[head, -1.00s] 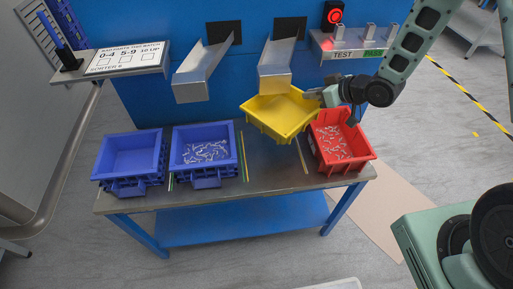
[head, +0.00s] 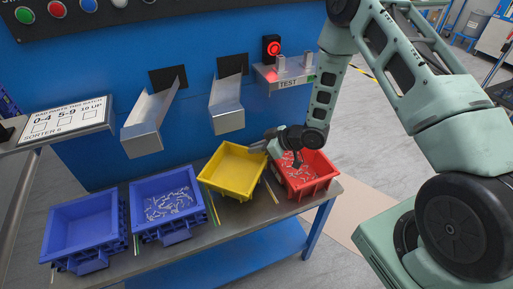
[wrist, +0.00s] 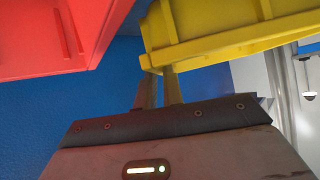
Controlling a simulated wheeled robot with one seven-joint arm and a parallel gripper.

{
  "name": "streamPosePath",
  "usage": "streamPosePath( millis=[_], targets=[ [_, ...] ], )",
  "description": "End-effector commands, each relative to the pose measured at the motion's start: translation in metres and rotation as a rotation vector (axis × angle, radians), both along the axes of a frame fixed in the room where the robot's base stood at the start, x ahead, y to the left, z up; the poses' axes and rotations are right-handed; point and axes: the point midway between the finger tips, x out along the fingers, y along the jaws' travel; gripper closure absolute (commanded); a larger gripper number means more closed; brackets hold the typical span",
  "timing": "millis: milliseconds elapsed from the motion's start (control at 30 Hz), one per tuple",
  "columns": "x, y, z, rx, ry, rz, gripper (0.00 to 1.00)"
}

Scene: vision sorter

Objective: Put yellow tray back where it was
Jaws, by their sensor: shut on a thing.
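The yellow tray (head: 232,188) looks empty and is nearly level in the head view. It is at the bench, between the middle blue tray and the red tray, below the right metal chute. I cannot tell whether its base touches the bench top. My gripper (head: 262,147) is at its right rim, beside the red tray. In the wrist view, the two fingers of my gripper (wrist: 160,88) are shut on the edge of the yellow tray (wrist: 205,45). The tray's underside is hidden in the head view.
The red tray (head: 322,188) with small parts stands close on the right. A blue tray with parts (head: 168,226) and an empty-looking blue tray (head: 85,250) stand left. Coloured strips (head: 213,207) mark the bench (head: 235,222). Two metal chutes (head: 227,118) hang above.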

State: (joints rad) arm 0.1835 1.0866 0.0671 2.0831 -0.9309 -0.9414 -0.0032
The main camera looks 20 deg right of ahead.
Motion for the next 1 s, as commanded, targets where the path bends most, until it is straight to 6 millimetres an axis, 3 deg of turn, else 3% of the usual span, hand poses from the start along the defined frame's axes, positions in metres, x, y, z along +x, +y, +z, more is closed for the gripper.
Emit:
streamPosePath(
  millis=[767,867,1000],
  targets=[
    [0.0,0.0,-0.013,0.0,-0.001,-0.001,1.0],
    [0.0,0.0,-0.013,0.0,0.0,-0.001,0.72],
    [0.0,0.0,-0.013,0.0,0.0,0.0,0.69]
  ],
)
